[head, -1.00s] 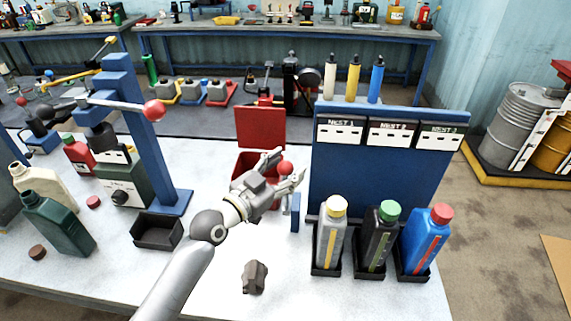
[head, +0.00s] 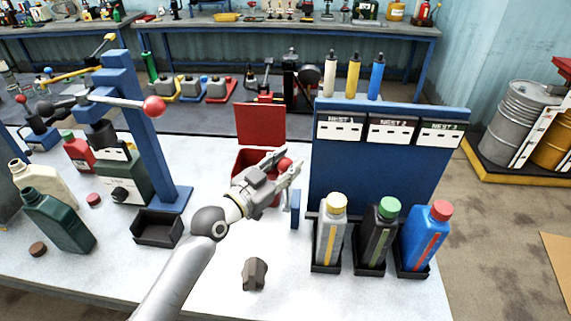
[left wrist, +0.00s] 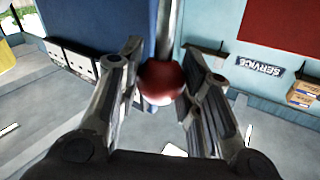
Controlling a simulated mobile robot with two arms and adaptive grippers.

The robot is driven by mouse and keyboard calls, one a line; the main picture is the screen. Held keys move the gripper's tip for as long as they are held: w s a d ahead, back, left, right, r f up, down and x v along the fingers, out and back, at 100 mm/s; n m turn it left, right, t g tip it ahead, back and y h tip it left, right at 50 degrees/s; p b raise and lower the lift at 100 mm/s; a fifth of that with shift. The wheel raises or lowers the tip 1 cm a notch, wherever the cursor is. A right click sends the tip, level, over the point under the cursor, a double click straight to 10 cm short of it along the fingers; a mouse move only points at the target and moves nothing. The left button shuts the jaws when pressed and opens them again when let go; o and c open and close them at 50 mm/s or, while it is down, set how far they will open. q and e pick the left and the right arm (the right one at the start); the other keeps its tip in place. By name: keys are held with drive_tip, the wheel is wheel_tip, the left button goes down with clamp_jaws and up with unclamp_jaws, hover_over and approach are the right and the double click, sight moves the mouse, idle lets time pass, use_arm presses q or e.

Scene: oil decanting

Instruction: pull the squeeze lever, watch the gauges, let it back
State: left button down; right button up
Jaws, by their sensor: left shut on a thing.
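The squeeze lever's red ball knob (head: 284,164) sits in front of the red box, left of the blue nest board. My left gripper (head: 293,161) is shut on this knob. In the left wrist view the knob (left wrist: 161,82) lies between my two fingers on the end of a metal rod (left wrist: 169,30). The gauges are the three white-faced panels on the board, marked NEST 1 (head: 340,133), NEST 2 (head: 391,133) and NEST 3 (head: 440,134); their readings are too small to tell. My right gripper is not in view.
Silver (head: 331,230), black (head: 379,233) and blue (head: 425,237) bottles stand in black trays below the gauges. A blue press column (head: 140,130) with another red-knobbed lever (head: 154,108) stands at left. A small dark block (head: 255,274) lies near the front edge.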

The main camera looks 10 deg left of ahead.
use_arm(q)
drive_tip(key=s+f+m+t+h+b, duration=0.3)
drive_tip(key=s+b, duration=0.7)
drive_tip(key=b, duration=0.8)
drive_tip(key=shift+s+f+m+h+b, duration=0.3)
drive_tip(key=shift+f+m+h, duration=0.7)
drive_tip(key=shift+f+m, duration=0.25)
drive_tip(key=c, duration=1)
unclamp_jaws()
drive_tip(key=v, duration=1.2)
drive_tip(key=shift+f, duration=0.1)
drive_tip(key=shift+w, duration=0.1)
